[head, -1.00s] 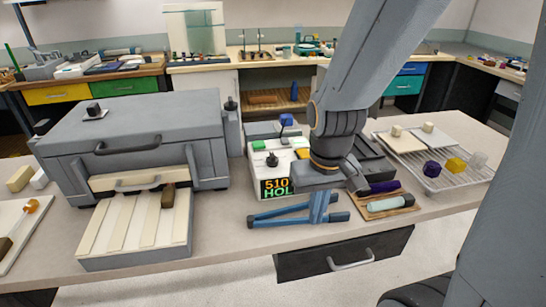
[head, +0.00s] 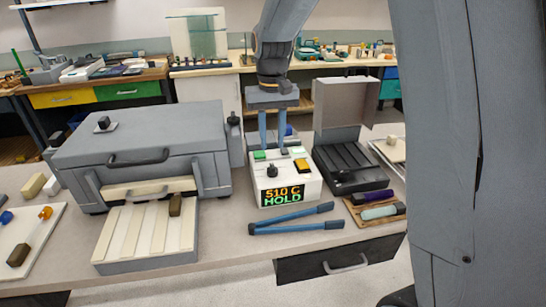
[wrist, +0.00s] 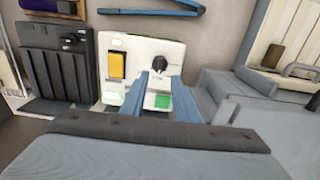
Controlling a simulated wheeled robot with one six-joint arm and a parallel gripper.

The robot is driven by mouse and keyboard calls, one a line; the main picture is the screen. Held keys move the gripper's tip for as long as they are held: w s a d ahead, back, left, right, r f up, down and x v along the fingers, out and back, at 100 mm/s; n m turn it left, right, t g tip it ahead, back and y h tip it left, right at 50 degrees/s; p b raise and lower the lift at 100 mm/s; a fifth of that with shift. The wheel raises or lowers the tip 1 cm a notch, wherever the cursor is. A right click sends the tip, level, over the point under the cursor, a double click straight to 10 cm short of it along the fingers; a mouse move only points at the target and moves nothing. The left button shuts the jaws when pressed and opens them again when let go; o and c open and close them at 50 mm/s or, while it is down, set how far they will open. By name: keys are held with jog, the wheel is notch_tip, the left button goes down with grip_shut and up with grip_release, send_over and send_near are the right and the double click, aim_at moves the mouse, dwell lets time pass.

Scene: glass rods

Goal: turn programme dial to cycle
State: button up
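The programme dial is a black knob (head: 272,170) on the sloped top of a white controller box (head: 311,187). The box's front display reads "510 C HOLD". The dial also shows in the wrist view (wrist: 159,64), just beyond my fingertips. My gripper (head: 273,147) points down over the back of the box, behind the dial. Its two blue fingers are apart with nothing between them; they also show in the wrist view (wrist: 161,76). I see no contact with the dial.
A yellow-orange switch (head: 301,165) and a green button (head: 260,154) sit near the dial. Blue tongs (head: 292,221) lie in front of the box. A grey furnace (head: 140,140) stands to the left, an open black case (head: 350,172) to the right.

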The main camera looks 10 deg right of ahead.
aim_at(272, 165)
notch_tip(272, 165, down, 7)
jog(key=shift+f+p, duration=0.2)
jog(key=shift+p, duration=0.8)
grip_shut()
